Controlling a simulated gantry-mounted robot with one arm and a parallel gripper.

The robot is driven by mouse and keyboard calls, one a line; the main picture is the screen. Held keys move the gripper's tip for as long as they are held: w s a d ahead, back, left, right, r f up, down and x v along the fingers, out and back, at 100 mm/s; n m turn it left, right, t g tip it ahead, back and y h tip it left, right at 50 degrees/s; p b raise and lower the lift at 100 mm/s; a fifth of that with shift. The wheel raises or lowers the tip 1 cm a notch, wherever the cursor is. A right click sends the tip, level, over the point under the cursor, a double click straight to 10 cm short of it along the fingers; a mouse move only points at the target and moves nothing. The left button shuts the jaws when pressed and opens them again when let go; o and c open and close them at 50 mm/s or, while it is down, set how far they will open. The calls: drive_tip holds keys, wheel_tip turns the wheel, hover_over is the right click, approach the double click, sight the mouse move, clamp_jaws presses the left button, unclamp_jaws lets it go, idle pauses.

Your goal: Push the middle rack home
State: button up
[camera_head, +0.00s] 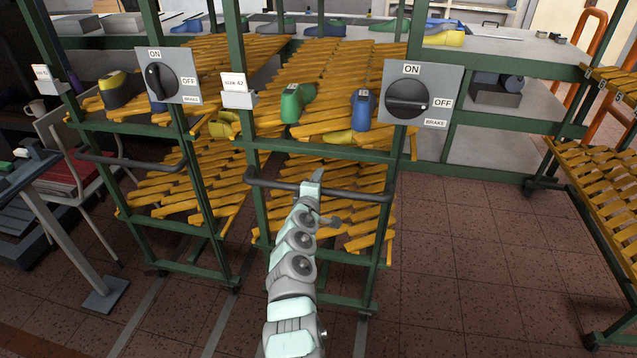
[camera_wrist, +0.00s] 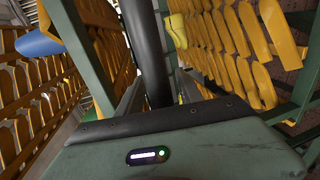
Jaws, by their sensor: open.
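The middle rack (camera_head: 262,145) has a green frame and tilted yellow slats. It carries a green last (camera_head: 291,103) and a blue last (camera_head: 362,108). A dark push bar (camera_head: 352,194) crosses its front; it also shows in the wrist view (camera_wrist: 146,50), running up from the gripper body. My gripper (camera_head: 317,182) is at this bar, left of its middle, and open. Its fingertips are hard to make out, and I cannot tell whether they touch the bar. The brake panel (camera_head: 420,93) on the rack's right post has its dial toward OFF.
The left rack (camera_head: 165,130) stands close by, its brake dial (camera_head: 160,80) upright toward ON. Another slatted rack (camera_head: 600,180) stands at the right edge. A grey table (camera_head: 50,200) is at the left. The tiled floor (camera_head: 470,270) at front right is clear.

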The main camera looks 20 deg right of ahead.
drive_tip(key=p+v, duration=0.7)
drive_tip(key=v, duration=0.3)
drive_tip(key=shift+s+a, duration=0.2)
drive_tip(key=shift+s, duration=0.1)
drive_tip(key=shift+r, duration=0.1)
